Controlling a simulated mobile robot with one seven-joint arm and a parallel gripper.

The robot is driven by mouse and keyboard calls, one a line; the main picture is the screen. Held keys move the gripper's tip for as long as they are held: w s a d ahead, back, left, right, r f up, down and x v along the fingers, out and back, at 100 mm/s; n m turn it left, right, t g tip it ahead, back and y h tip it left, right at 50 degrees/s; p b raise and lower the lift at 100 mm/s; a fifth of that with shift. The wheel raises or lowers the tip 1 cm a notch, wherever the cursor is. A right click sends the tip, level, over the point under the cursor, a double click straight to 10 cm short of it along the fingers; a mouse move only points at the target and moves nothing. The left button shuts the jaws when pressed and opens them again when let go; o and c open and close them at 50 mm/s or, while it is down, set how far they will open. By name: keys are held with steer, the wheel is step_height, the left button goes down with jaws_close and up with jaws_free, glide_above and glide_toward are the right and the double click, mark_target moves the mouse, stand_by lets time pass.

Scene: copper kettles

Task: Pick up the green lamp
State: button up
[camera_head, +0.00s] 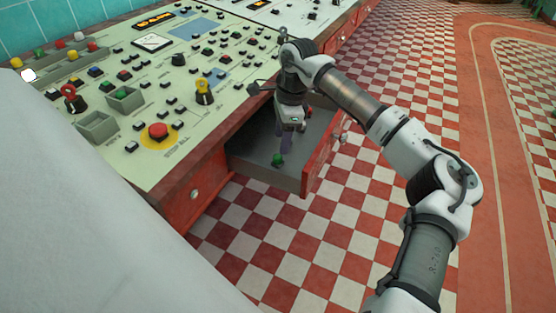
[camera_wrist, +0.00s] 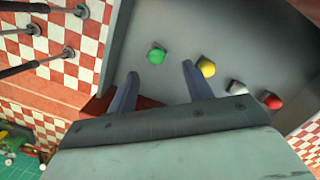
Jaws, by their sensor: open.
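The green lamp (camera_wrist: 156,55) lies in the open grey drawer (camera_wrist: 190,22), seen in the wrist view just beyond my gripper (camera_wrist: 160,82). Its dome is round and bright green. My gripper's two fingers are spread apart and nothing is between them; the lamp shows past the fingertips, nearer the left finger. In the head view the green lamp (camera_head: 277,159) sits near the front of the drawer (camera_head: 255,160), and my gripper (camera_head: 284,142) points down into the drawer just above it. The arm hides part of the drawer's inside.
In the wrist view a yellow lamp (camera_wrist: 207,68) is close beside the right finger, with a white lamp (camera_wrist: 237,88) and a red lamp (camera_wrist: 272,100) farther right. The drawer's red front (camera_head: 321,157) and the control desk (camera_head: 150,100) bound the space around my gripper.

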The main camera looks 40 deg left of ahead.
mark_target(278, 155)
steer(key=f, duration=0.2)
steer(key=s+f, duration=0.1)
steer(key=f, duration=0.2)
steer(key=shift+s+a+f, duration=0.1)
steer(key=shift+a+f, duration=0.05)
steer(key=shift+f, duration=0.1)
steer(key=shift+c, duration=0.2)
steer(key=c, duration=0.8)
